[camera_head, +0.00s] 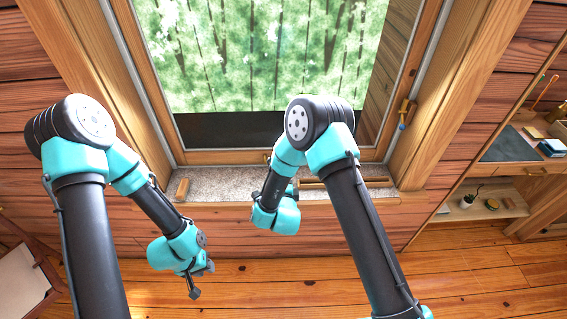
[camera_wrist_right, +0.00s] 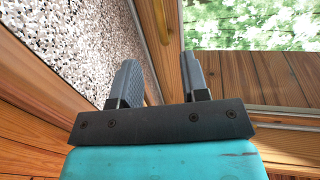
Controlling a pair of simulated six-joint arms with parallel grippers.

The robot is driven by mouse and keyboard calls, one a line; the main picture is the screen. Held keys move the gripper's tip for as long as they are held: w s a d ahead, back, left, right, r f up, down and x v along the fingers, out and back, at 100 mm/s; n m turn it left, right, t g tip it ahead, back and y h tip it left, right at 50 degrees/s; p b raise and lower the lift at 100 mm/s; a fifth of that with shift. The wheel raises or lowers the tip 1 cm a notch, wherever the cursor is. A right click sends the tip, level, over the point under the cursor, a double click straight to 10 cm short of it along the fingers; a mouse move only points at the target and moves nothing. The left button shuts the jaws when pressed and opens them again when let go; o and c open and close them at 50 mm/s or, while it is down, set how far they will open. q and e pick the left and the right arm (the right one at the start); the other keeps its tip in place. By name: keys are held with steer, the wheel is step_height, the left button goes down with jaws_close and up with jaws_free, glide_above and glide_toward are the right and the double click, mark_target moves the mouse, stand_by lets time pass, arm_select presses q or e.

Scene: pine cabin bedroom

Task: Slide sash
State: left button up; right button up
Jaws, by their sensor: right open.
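The window sash (camera_head: 225,157) has a wooden frame around a large pane with green trees behind it. Its wooden edge and a brass-coloured handle (camera_wrist_right: 161,20) show in the right wrist view. My right gripper (camera_wrist_right: 158,75) is open, with its two grey fingers apart and the handle beyond the gap between them. I cannot tell if a finger touches the frame. In the head view my right arm hides its fingers. My left gripper (camera_head: 202,281) hangs low in front of the wall, away from the sash, and its finger gap is unclear.
A speckled stone sill (camera_head: 225,184) runs below the window, with a small wooden block (camera_head: 182,189) at its left end. A latch (camera_head: 406,113) is on the right side of the frame. A desk with books (camera_head: 551,147) stands at right. The wooden floor is mostly clear.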

steer(key=x, duration=1.3)
steer(key=shift+w, duration=0.1)
jaws_close()
